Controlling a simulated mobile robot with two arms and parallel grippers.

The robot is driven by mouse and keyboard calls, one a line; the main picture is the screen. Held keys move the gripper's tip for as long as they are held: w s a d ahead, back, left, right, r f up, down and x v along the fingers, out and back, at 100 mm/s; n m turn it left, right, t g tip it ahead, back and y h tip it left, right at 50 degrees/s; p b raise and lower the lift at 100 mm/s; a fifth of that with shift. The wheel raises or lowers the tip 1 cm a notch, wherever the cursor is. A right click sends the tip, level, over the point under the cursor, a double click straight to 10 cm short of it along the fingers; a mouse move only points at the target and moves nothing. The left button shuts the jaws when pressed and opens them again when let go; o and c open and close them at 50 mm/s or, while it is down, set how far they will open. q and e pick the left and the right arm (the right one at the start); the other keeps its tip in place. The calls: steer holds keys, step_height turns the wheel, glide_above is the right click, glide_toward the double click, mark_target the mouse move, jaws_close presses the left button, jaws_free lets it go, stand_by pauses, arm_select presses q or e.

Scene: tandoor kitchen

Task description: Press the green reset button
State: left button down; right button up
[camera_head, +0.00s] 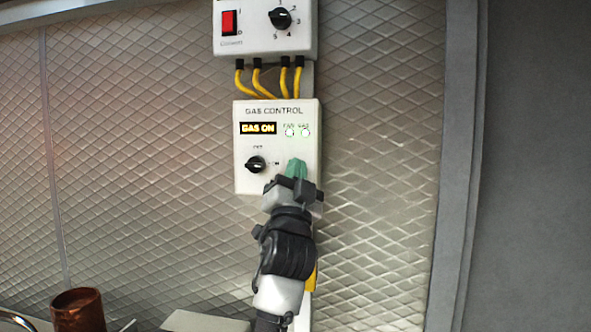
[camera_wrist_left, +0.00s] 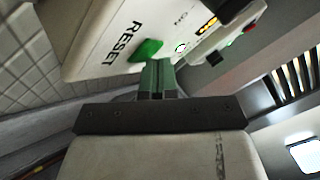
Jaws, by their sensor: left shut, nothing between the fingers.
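The white gas control box (camera_head: 244,180) is mounted on the wall. Its display reads GAS ON, with two green lights lit beside it. The green reset button (camera_wrist_left: 148,49) shows in the left wrist view, next to the word RESET on the box's face. In the head view the button is hidden behind my left gripper. My left gripper (camera_head: 296,168) is in front of the box's lower right part. Its green fingers (camera_wrist_left: 157,78) are shut and empty, with their tips close to the button. I cannot tell whether they touch it. My right gripper is not in view.
A black knob (camera_head: 255,164) is on the box, left of my gripper. Above is another white box (camera_head: 258,40) with a red switch and a dial, joined by yellow cables (camera_head: 262,82). A brown pot (camera_head: 78,310) stands at lower left. The quilted metal wall (camera_head: 380,150) is clear at right.

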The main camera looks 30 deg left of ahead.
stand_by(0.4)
arm_select(q)
steer(key=shift+s+d, duration=0.2)
steer(key=shift+s, duration=0.55)
steer(key=s+p, duration=0.1)
steer(key=s, duration=0.1)
steer(key=s+d, duration=0.1)
steer(key=s, duration=0.1)
steer(key=shift+s+d+p, duration=0.15)
steer(key=shift+s+p, duration=0.2)
steer(key=shift+s, duration=0.05)
steer(key=shift+f, duration=0.1)
stand_by(0.5)
